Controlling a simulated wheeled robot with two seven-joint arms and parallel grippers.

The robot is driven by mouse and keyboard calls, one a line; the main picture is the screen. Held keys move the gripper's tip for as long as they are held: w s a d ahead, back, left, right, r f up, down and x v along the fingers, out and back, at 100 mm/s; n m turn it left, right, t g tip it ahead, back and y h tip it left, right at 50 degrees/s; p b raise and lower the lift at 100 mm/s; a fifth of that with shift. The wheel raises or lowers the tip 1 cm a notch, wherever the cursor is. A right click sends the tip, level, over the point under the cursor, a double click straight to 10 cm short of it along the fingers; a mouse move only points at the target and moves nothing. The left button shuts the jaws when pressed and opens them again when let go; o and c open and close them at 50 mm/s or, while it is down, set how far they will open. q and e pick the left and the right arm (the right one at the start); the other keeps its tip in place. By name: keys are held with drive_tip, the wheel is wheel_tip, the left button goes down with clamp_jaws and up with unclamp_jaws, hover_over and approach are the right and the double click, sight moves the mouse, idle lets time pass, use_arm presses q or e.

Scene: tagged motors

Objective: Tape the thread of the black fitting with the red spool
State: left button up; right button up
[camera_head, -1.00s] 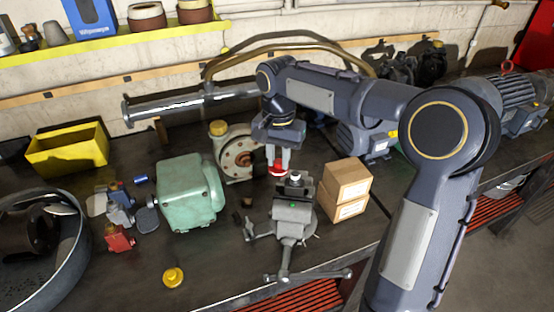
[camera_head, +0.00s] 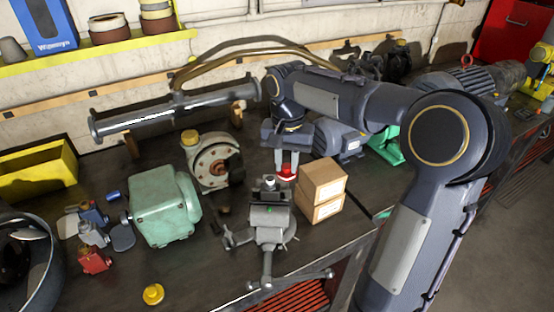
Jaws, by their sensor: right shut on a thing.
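The black fitting (camera_head: 270,195) stands upright in the jaws of a grey vise (camera_head: 268,228) near the bench's front edge. Its light threaded end points up; I cannot tell whether tape lies on the thread. My right gripper (camera_head: 287,163) points down and is shut on the red spool (camera_head: 287,173). The spool is just to the right of the fitting's top and slightly behind it. They look very close; whether they touch cannot be told. My left gripper is not in view.
Two stacked cardboard boxes (camera_head: 321,183) stand close to the right of the spool. A green motor housing (camera_head: 162,208) and a round flanged part (camera_head: 212,162) are to the left. A yellow cap (camera_head: 153,294) lies on the bare front of the bench.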

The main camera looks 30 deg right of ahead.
drive_tip(key=s+a, duration=0.1)
drive_tip(key=s, duration=0.1)
drive_tip(key=s+a+b, duration=0.1)
drive_tip(key=s+a, duration=0.1)
drive_tip(key=shift+s+a, duration=0.2)
drive_tip(key=shift+s, duration=0.1)
drive_tip(key=a, duration=0.4)
drive_tip(key=shift+w, duration=0.4)
drive_tip(key=shift+w+a+p, duration=0.25)
drive_tip(key=shift+a+p, duration=0.05)
drive_tip(key=shift+p, duration=0.1)
drive_tip(key=w, duration=0.1)
drive_tip(key=w+a+p, duration=0.1)
drive_tip(key=w, duration=0.1)
drive_tip(key=shift+a+r+p, duration=0.1)
drive_tip(key=shift+p, duration=0.2)
drive_tip(key=w+d+r, duration=0.2)
drive_tip(key=w+r, duration=0.2)
drive_tip(key=r, duration=0.1)
drive_tip(key=shift+w+d+r+p, duration=0.15)
drive_tip(key=shift+r+p, duration=0.15)
drive_tip(key=shift+r, duration=0.1)
